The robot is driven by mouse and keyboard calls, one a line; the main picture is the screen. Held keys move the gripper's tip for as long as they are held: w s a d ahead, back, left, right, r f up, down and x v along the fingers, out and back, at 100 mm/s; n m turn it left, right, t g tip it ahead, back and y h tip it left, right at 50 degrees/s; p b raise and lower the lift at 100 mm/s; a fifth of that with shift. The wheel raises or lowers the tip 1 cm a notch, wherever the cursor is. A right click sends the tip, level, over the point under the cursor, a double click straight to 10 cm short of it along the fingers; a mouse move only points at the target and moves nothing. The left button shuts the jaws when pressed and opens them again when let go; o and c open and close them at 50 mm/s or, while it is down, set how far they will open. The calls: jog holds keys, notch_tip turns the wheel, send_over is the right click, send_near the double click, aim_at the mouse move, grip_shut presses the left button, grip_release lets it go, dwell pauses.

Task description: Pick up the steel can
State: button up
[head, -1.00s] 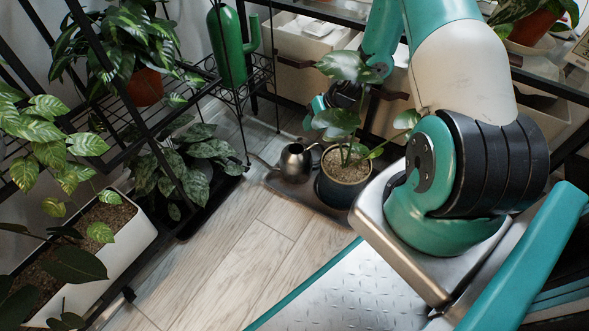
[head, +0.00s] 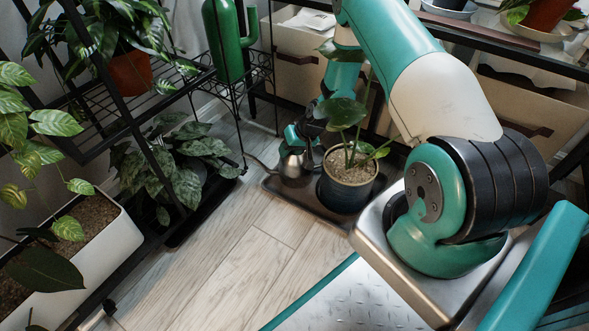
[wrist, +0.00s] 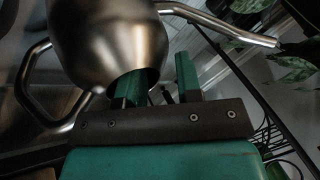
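The steel can (head: 293,168) is a small rounded metal watering can with a thin spout. It stands on the dark tray (head: 268,185) beside a potted plant. My gripper (head: 302,142) is at the top of the can and hides part of it. In the wrist view the can's rounded body (wrist: 105,35) is close, with its handle on the left and its spout on the right. My gripper's fingers (wrist: 160,82) are apart there. One finger goes in at the can's mouth and the other is outside its rim. I cannot tell whether either touches the wall.
A potted plant (head: 348,180) in a dark blue pot stands right of the can, its leaves near my arm. A wire stand (head: 240,95) with a green cactus-shaped object (head: 226,45) is behind left. A white planter (head: 95,255) stands left. The wooden floor (head: 235,235) is clear.

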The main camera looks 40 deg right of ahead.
jog(key=shift+w+a+f, duration=0.2)
jog(key=shift+w+f, duration=0.05)
jog(key=shift+f, duration=0.4)
jog(key=shift+r, duration=0.1)
grip_shut()
jog(key=shift+s+d, duration=0.1)
dwell(0.7)
